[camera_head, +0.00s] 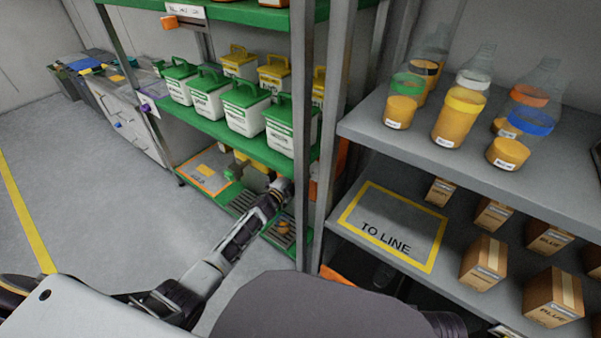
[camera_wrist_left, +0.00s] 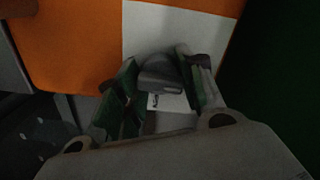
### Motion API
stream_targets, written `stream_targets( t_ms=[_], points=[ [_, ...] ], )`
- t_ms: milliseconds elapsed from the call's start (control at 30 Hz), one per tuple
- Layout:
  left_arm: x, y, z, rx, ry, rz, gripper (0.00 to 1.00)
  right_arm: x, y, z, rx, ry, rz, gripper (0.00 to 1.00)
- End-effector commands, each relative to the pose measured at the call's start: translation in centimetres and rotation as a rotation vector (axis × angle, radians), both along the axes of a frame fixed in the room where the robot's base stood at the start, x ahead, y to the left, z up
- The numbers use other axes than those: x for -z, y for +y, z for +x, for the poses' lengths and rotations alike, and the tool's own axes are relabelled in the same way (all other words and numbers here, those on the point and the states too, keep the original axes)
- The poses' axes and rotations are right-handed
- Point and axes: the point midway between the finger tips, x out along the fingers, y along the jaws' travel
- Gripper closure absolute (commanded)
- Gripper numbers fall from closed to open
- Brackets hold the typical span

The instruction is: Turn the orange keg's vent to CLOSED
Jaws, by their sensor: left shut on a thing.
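The orange keg (camera_wrist_left: 75,40) fills the upper left of the left wrist view, with a white panel (camera_wrist_left: 150,30) on its front. A grey vent knob (camera_wrist_left: 158,74) stands out from the panel, above a small white label (camera_wrist_left: 168,102) whose writing I cannot read. My left gripper (camera_wrist_left: 160,88) has its fingers on either side of the knob and is shut on it. In the head view my left gripper (camera_head: 281,186) reaches into the lower level of the green rack, and the keg there is mostly hidden by the arm and post. My right gripper is out of view.
Metal rack posts (camera_head: 307,150) stand close to the right of my left arm. A green shelf (camera_head: 225,130) with white, green-lidded tubs hangs above it. A grey shelf (camera_head: 365,130) with bottles is on the right. The floor (camera_head: 90,190) at left is clear.

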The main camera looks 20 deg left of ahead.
Motion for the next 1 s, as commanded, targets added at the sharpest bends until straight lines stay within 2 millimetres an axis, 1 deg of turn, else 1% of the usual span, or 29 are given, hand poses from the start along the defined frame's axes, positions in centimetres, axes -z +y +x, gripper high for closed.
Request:
stream_targets(
  t_ms=[500, 533, 667, 700, 900, 1000],
  points=[
    [-0.03, 0.16, 0.07, -0.003, 0.011, -0.032, 0.86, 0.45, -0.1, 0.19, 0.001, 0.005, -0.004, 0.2],
    [-0.04, 0.16, 0.07, -0.003, 0.011, -0.032, 0.61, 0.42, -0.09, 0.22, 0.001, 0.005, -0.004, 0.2],
    [-0.03, 0.12, 0.05, -0.002, 0.011, -0.031, 0.44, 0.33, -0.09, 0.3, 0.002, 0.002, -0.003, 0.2],
    [-0.02, 0.11, 0.05, -0.002, 0.011, -0.031, 0.42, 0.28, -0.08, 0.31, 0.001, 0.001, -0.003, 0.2],
    [0.0, 0.06, 0.02, -0.001, 0.01, -0.03, 0.42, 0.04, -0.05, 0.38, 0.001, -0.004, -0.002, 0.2],
    [0.0, 0.05, 0.01, -0.001, 0.011, -0.03, 0.42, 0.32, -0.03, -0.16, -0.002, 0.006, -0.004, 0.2]
  ],
)
